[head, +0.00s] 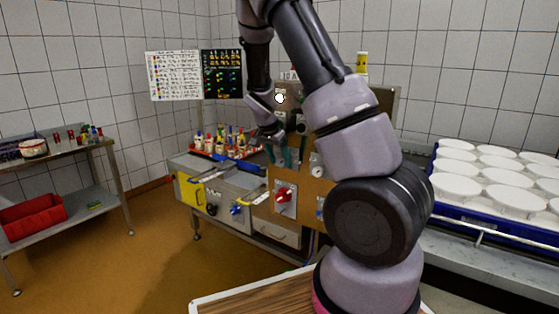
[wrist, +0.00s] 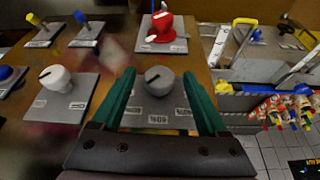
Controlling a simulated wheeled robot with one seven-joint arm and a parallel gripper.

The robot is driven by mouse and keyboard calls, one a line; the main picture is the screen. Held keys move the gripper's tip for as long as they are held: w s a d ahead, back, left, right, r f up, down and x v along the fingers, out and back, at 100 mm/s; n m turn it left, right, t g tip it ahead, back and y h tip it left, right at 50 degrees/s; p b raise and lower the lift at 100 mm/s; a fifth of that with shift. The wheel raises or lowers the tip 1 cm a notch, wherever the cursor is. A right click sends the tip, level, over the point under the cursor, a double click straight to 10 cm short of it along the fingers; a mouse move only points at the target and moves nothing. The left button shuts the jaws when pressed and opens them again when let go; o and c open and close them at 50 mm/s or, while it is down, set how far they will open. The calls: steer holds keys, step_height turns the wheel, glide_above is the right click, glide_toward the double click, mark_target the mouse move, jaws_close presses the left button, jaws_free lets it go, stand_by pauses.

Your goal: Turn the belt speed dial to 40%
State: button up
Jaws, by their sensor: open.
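A round grey dial (wrist: 158,80) sits on a grey plate on the wooden panel in the wrist view. Several percent labels (wrist: 158,119) curve along the plate below it; they appear upside down and are partly hidden. A small dark mark shows on the dial, but I cannot tell which label it points to. My gripper (wrist: 159,77) is open, with one green finger on each side of the dial; contact cannot be told. In the head view my gripper (head: 281,156) is in front of the panel (head: 258,212), and the dial cannot be made out there.
A white knob (wrist: 57,77) stands left of the dial, and a red knob (wrist: 165,28) stands above it in the wrist view. Blue (wrist: 79,17) and yellow (wrist: 33,18) controls are at upper left. A blue crate (head: 490,226) of white moulds is at right in the head view.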

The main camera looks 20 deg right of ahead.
jaws_close()
steer(key=shift+w, duration=0.1)
steer(key=g+h, duration=0.2)
steer(key=n+g, duration=0.1)
steer(key=shift+w+a+f+g+h, duration=0.1)
steer(key=shift+w+a+g+h, duration=0.15)
steer(key=shift+g+h, duration=0.15)
steer(key=g+h, duration=0.1)
steer(key=g, duration=0.1)
steer(key=n+g+h, duration=0.1)
steer(key=shift+w+a+f+h, duration=0.1)
steer(key=shift+w+f+h, duration=0.1)
steer(key=shift+f+h, duration=0.1)
steer(key=g+h, duration=0.2)
steer(key=n+g+h, duration=0.1)
steer(key=shift+w+a+f, duration=0.1)
steer(key=shift+f, duration=0.15)
steer(key=shift+f+n+g+h, duration=0.2)
steer(key=shift+n+g+h, duration=0.5)
steer(key=shift+g+h, duration=0.6)
